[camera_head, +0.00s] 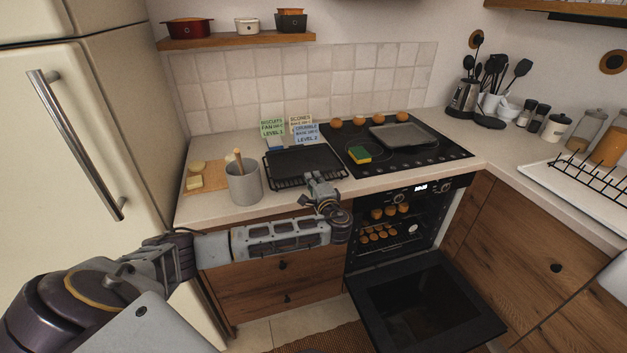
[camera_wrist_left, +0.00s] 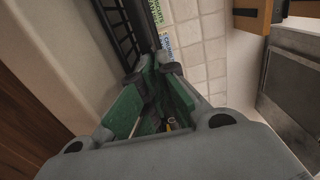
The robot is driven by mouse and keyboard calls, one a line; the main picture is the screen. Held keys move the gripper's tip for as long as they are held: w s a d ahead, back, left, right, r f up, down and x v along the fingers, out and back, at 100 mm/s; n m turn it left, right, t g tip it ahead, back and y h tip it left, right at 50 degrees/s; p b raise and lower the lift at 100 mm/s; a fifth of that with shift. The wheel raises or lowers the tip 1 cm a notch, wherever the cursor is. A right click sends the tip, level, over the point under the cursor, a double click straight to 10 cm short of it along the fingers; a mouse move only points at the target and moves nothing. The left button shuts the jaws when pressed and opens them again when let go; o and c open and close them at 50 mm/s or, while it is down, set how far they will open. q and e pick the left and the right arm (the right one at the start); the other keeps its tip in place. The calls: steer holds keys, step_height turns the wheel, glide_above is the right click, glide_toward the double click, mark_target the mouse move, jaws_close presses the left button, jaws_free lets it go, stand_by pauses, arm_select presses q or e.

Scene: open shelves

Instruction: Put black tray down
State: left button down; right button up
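The black tray (camera_head: 283,168) with a dark rack-like rim is level at the counter's front, left of the hob; I cannot tell whether it touches the counter. My left gripper (camera_head: 318,180) is at its front right edge. In the left wrist view the black tray (camera_wrist_left: 122,35) runs down to the fingertips, and the green-padded fingers of the left gripper (camera_wrist_left: 155,68) close around its rim. The contact itself is partly hidden. My right gripper is in neither view.
The counter (camera_head: 222,206) holds a grey pot (camera_head: 243,186) left of the tray and recipe cards (camera_head: 303,130) behind. A grey tray (camera_head: 403,136), a sponge (camera_head: 360,155) and several round brown items are on the hob (camera_head: 440,150). The oven door (camera_head: 425,300) hangs open below.

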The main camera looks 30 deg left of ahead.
arm_select(q)
steer(key=c, duration=1.9)
jaws_free()
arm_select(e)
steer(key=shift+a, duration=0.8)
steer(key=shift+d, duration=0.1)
arm_select(q)
steer(key=shift+s+d, duration=0.1)
steer(key=shift+d, duration=0.05)
steer(key=shift+s+d+f, duration=0.1)
steer(key=shift+s+d, duration=0.25)
steer(key=shift+d, duration=0.05)
steer(key=shift+b+v, duration=0.3)
steer(key=shift+v, duration=5.05)
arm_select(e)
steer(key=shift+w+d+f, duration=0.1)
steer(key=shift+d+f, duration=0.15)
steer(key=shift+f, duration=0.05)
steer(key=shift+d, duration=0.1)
